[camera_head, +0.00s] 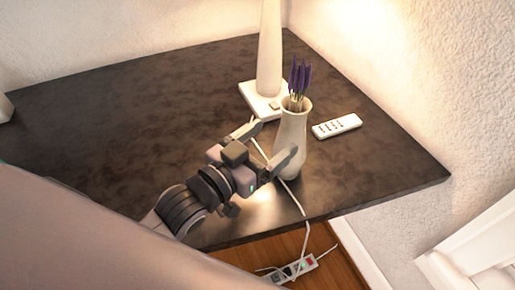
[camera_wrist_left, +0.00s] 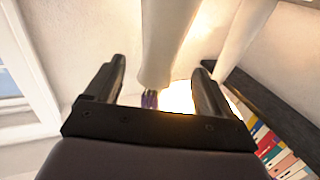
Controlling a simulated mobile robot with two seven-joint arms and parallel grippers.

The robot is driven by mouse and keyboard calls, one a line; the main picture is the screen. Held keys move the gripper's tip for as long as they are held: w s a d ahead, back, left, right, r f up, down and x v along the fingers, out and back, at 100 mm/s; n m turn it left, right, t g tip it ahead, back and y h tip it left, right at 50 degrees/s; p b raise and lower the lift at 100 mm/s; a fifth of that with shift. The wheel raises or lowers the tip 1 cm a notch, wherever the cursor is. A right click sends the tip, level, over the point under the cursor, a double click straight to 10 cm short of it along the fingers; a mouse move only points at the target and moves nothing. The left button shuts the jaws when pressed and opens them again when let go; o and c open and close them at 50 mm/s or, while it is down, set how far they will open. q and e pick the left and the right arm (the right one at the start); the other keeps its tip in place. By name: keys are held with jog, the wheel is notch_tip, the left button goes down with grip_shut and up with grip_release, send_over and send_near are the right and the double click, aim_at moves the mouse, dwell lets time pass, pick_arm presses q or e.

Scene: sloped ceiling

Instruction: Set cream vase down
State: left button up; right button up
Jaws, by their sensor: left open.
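The cream vase (camera_head: 292,143) stands upright on the dark table (camera_head: 130,110) near its right front edge, with purple flowers (camera_head: 299,78) in its mouth. My left gripper (camera_head: 272,144) is open just left of the vase. Its near fingertip overlaps the vase's left side; the far finger reaches toward the lamp base. In the left wrist view, upside down, the vase (camera_wrist_left: 167,40) shows between the spread fingers (camera_wrist_left: 158,68), with gaps on both sides, and the flowers (camera_wrist_left: 150,99) point down. Whether a finger touches the vase, I cannot tell. My right gripper is not in view.
A white lamp (camera_head: 269,50) on a square base stands behind the vase. A white remote (camera_head: 336,126) lies to its right. A white cable runs over the table's front edge to a power strip (camera_head: 291,270) on the floor. The table's left part is clear.

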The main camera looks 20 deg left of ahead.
pick_arm(q)
jog(key=shift+v, duration=1.4)
jog(key=shift+s, duration=0.1)
